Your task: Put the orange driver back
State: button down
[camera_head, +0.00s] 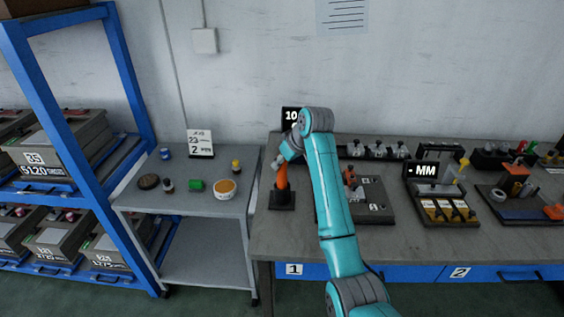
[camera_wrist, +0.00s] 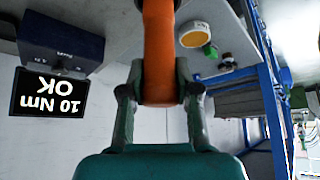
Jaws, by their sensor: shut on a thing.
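The orange driver (camera_head: 282,177) stands roughly upright near the left end of the workbench. My gripper (camera_head: 279,161) is shut on its upper part. In the wrist view the orange driver (camera_wrist: 159,45) runs up between the two fingers of my gripper (camera_wrist: 160,95). A black stand (camera_head: 282,201) is directly under the driver. The driver's lower end meets the stand in the picture, but I cannot tell whether it is seated in it. A black display (camera_wrist: 49,93) reads "10 Nm OK" upside down in the wrist view; in the head view the display (camera_head: 291,115) is partly behind my arm.
A grey side table (camera_head: 212,207) on the left holds a round orange-rimmed tub (camera_head: 225,188), a green block (camera_head: 195,185) and small bottles. A dark fixture plate (camera_head: 375,205) lies right of my arm. A unit marked MM (camera_head: 426,170) stands further right. A blue rack (camera_head: 128,75) is far left.

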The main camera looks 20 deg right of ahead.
jog(key=c, duration=0.8)
grip_release()
jog(key=shift+c, duration=0.2)
jog(key=v, duration=1.2)
